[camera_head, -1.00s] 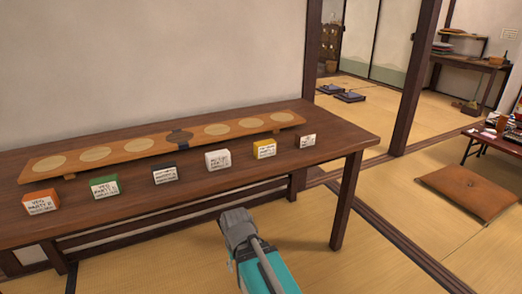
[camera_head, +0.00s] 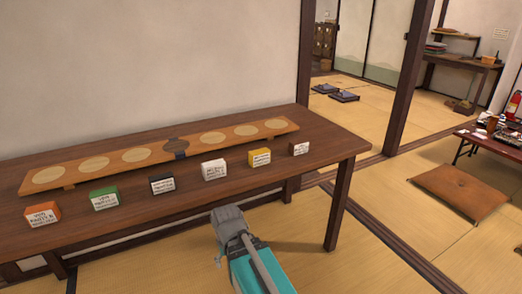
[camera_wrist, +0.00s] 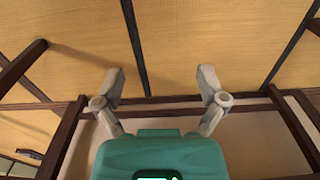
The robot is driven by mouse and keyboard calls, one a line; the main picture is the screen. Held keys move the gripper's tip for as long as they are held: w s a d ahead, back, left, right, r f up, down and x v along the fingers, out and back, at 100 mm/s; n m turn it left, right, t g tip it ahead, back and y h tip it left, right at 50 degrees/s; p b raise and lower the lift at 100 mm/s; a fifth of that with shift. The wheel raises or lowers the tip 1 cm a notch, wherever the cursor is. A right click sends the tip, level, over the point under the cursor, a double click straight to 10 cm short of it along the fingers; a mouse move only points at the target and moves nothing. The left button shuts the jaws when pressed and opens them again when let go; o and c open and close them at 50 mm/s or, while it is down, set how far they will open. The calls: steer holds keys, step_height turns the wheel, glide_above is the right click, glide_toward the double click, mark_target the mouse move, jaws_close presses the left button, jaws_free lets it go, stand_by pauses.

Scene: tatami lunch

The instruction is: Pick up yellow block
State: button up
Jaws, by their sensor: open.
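The yellow block (camera_head: 260,157) has a white labelled front and stands near the front edge of the dark wooden table (camera_head: 180,217), second from the right in a row of blocks. My arm shows at the bottom middle of the head view, in front of the table and below the yellow block. My gripper (camera_wrist: 158,88) shows in the wrist view with its two fingers spread apart and nothing between them. The wrist view shows tatami floor and wooden beams, not the yellow block.
A white block (camera_head: 214,170) and a brown-topped block (camera_head: 300,148) flank the yellow one. Black (camera_head: 162,185), green (camera_head: 104,198) and orange (camera_head: 43,214) blocks stand further left. A long board with round discs (camera_head: 70,184) lies behind them. A floor cushion (camera_head: 460,191) is at the right.

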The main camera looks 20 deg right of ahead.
mark_target(258, 151)
steer(key=w+d+r+n+h+p, duration=0.1)
steer(key=w+r+p, duration=0.1)
steer(key=r+p, duration=0.4)
steer(key=w+r+n+p, duration=0.1)
steer(key=w+r+p, duration=0.2)
steer(key=r+p, duration=0.3)
steer(key=w+d+r+n+h, duration=0.2)
steer(key=w+n, duration=0.1)
steer(key=w+d+r+n+h, duration=0.2)
steer(key=w+n, duration=0.1)
steer(key=w, duration=0.1)
steer(key=w+d+r+n+h+p, duration=0.1)
steer(key=w+d+r+n+h, duration=0.1)
steer(key=w+n+h, duration=0.1)
steer(key=shift+w+d+r, duration=0.35)
steer(key=shift+w, duration=0.3)
steer(key=w+r+n+h, duration=0.1)
steer(key=w+r+n, duration=0.1)
steer(key=w+d+r+n+h, duration=0.1)
steer(key=w+r+n+h, duration=0.1)
steer(key=w, duration=0.1)
steer(key=w+d+r+n+h, duration=0.1)
steer(key=w+r+n+h, duration=0.1)
steer(key=w, duration=0.1)
steer(key=shift+w+r+n, duration=0.1)
steer(key=shift+r+n, duration=0.15)
steer(key=shift+n, duration=0.15)
steer(key=shift+w+r+n+h, duration=0.2)
steer(key=shift+r+n+h, duration=0.1)
steer(key=shift+r, duration=0.05)
